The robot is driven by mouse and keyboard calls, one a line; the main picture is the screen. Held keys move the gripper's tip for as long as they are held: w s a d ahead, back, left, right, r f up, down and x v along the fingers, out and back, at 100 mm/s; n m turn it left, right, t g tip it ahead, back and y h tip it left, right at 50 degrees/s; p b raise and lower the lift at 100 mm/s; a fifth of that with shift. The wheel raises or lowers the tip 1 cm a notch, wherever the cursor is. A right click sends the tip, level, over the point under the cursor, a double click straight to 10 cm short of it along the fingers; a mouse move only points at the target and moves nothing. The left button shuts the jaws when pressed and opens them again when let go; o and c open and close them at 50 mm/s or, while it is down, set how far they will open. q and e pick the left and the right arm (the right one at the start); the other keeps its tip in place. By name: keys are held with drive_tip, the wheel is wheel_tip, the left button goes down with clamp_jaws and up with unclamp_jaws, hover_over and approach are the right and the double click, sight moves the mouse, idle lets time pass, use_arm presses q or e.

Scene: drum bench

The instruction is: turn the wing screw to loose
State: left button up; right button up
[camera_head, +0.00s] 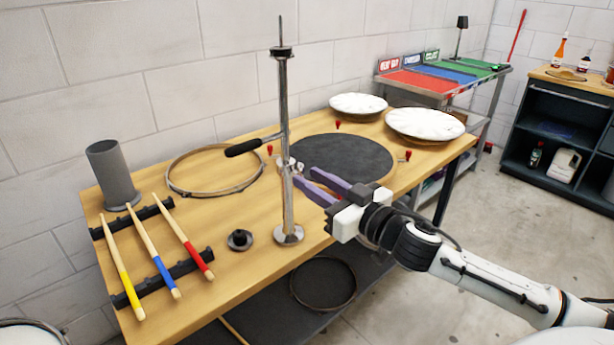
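A chrome stand (287,215) rises upright from a round base on the wooden bench. My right gripper (305,177) comes in from the right with two purple fingers spread apart. Its tips are close to the stand, just below and beside the screw; I cannot tell whether they touch. My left gripper is not in view.
The bench (245,288) holds a rack with three drumsticks (160,260), a grey cylinder (111,175), a metal hoop (178,192), a dark round pad (345,152), white drum heads (425,123) and a small black part (239,240). A wall stands behind.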

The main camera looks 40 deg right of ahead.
drive_tip(key=shift+w, duration=1.05)
clamp_jaws()
